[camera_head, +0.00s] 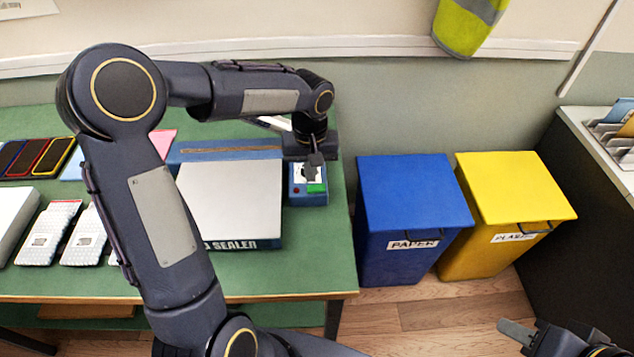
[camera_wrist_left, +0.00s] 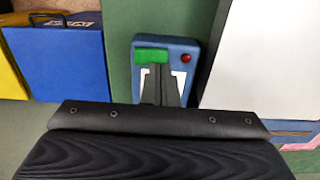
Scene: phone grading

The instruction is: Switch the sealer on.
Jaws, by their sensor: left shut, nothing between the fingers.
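The sealer (camera_head: 230,195) has a white flat top and a dark blue front with the letters "SEALER" on it; it lies on the green table. Beside its right side sits a small blue control box (camera_head: 308,198) with a green switch (camera_head: 316,188) and a small red light or button (camera_head: 296,191). The box also shows in the left wrist view (camera_wrist_left: 198,75), with its green switch (camera_wrist_left: 151,56) and red spot (camera_wrist_left: 186,58). My left gripper (camera_head: 315,160) is shut and empty, its fingertips over the box just short of the green switch; I cannot tell whether they touch it. My right gripper (camera_head: 515,332) is partly in view.
Several phones in coloured cases (camera_head: 38,157) and pale keypad-like items (camera_head: 48,232) lie on the table's left. A blue paper bin (camera_head: 412,195) and a yellow bin (camera_head: 515,190) stand on the floor right of the table (camera_head: 280,275). A dark counter (camera_head: 590,210) is at far right.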

